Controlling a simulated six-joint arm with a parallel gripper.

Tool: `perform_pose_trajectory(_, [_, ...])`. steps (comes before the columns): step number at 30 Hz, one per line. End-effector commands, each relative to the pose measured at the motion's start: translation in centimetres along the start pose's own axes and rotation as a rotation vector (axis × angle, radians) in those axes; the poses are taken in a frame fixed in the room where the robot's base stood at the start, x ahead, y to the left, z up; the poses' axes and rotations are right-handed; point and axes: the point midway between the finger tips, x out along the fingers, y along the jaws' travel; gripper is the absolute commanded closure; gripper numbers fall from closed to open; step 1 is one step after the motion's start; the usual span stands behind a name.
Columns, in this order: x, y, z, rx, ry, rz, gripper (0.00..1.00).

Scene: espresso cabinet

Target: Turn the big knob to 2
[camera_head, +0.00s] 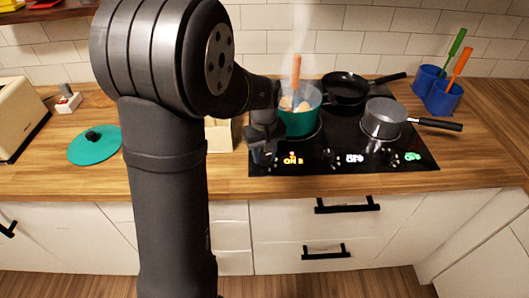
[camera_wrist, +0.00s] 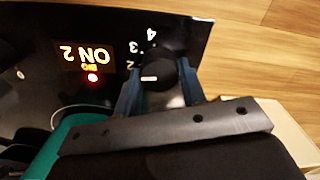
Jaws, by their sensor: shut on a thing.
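The big knob (camera_wrist: 160,70) is black and round with a white pointer mark, on the black stove panel. Its mark faces left in the wrist view, toward the printed 2. My gripper (camera_wrist: 160,85) has its blue-grey fingers on either side of the knob and is shut on it. A display (camera_wrist: 86,56) beside the knob reads "ON 2", upside down in the wrist view, with a red light by it. In the head view my gripper (camera_head: 264,154) is at the stove's left front corner, and the knob is hidden there. The lit display (camera_head: 292,160) is just right of it.
A steaming teal pot (camera_head: 300,122) stands on the left burner close behind my gripper. A black pan (camera_head: 346,88) and a grey saucepan (camera_head: 384,120) stand farther right. Two other displays (camera_head: 354,158) read OFF. A teal lid (camera_head: 95,145) lies on the counter left.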

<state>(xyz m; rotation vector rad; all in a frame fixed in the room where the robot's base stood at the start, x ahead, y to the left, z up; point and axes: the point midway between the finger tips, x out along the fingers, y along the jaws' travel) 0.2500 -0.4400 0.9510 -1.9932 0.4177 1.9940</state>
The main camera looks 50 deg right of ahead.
Motion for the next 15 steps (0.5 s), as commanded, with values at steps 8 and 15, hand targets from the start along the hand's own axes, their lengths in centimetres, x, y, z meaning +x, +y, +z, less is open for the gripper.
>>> perform_pose_trajectory(8, [-0.06, 0.02, -0.06, 0.0, 0.002, 0.001, 0.85])
perform_pose_trajectory(15, [-0.04, 0.01, -0.04, 0.001, 0.001, 0.001, 0.41])
